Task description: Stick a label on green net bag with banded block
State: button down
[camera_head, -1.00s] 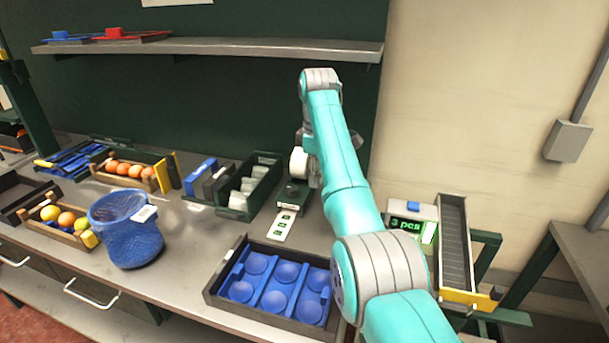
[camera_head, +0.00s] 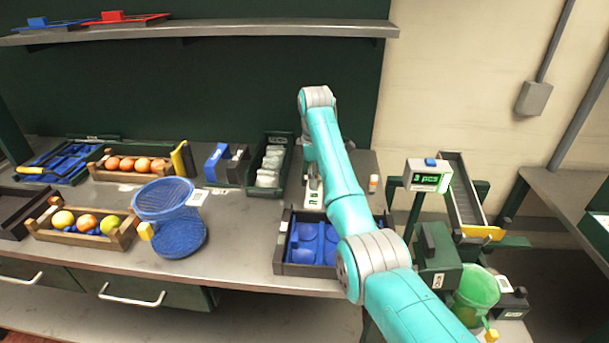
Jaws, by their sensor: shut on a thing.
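The green net bag (camera_head: 478,288) is at the lower right, beside a dark green box-shaped device (camera_head: 438,262). A label strip (camera_head: 313,198) lies at the back of the bench, behind the blue-cupped tray. My gripper (camera_head: 309,160) is over that strip, mostly hidden behind my arm. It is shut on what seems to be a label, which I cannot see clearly. The gripper is far from the green bag, up and to the left.
A blue net bag (camera_head: 168,215) with a white label stands left on the bench. A tray with blue cups (camera_head: 283,262) lies in the middle. Fruit crates (camera_head: 112,243) stand left. A display reading "3 pcs" (camera_head: 428,177) and a chute (camera_head: 461,195) stand right.

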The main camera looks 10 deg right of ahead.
aim_at(313, 202)
jog(key=shift+a+f, duration=0.1)
jog(key=shift+f, duration=2.75)
jog(key=shift+f, duration=0.6)
jog(key=shift+r, duration=0.15)
jog(key=shift+r, duration=3.45)
jog(key=shift+d, duration=0.2)
